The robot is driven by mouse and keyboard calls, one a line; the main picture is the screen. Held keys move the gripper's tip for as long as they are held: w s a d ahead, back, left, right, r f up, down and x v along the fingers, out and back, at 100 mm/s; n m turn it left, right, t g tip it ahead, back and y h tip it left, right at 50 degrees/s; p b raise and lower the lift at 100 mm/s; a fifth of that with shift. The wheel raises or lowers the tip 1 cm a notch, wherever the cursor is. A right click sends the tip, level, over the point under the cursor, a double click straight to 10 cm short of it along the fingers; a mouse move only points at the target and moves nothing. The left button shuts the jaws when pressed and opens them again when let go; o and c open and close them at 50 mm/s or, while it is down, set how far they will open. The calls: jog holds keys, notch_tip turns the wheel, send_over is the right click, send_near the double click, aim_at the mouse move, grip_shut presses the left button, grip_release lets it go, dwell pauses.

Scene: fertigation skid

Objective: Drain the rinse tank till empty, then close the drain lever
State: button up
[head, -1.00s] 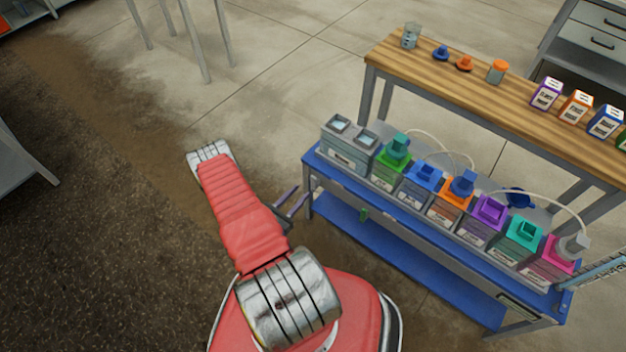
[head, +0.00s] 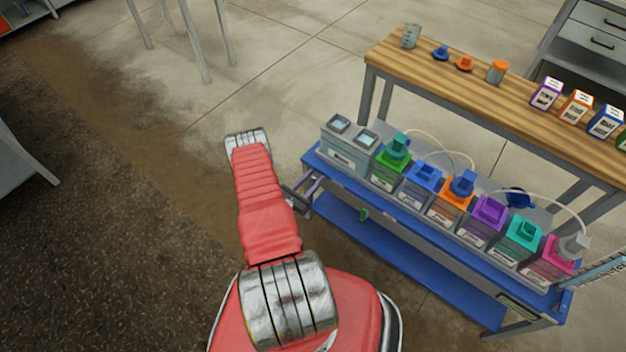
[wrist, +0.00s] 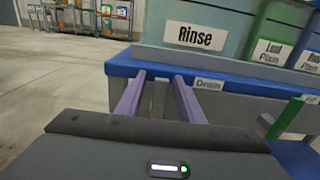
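The grey rinse tank (head: 345,156) stands at the left end of the blue-topped skid; its "Rinse" label (wrist: 195,37) shows in the wrist view. Its top has two pale openings; I cannot tell the liquid level. A small green drain lever (head: 363,214) hangs below the skid's front edge. In the wrist view the green lever (wrist: 285,118) slants at the right, below and right of the "Drain" label (wrist: 209,84). My gripper (wrist: 158,78) is open, its two purple fingers apart, with a grey skid part visible between them. It is left of the lever, apart from it.
The skid (head: 400,262) carries a row of coloured tanks with caps and hoses right of the rinse tank. A wooden bench (head: 455,85) with a beaker and small bottles stands behind. Floor left of the skid is clear.

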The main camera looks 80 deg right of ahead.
jog(key=shift+c, duration=0.7)
grip_shut()
jog(key=shift+a, duration=0.1)
jog(key=shift+w, duration=0.1)
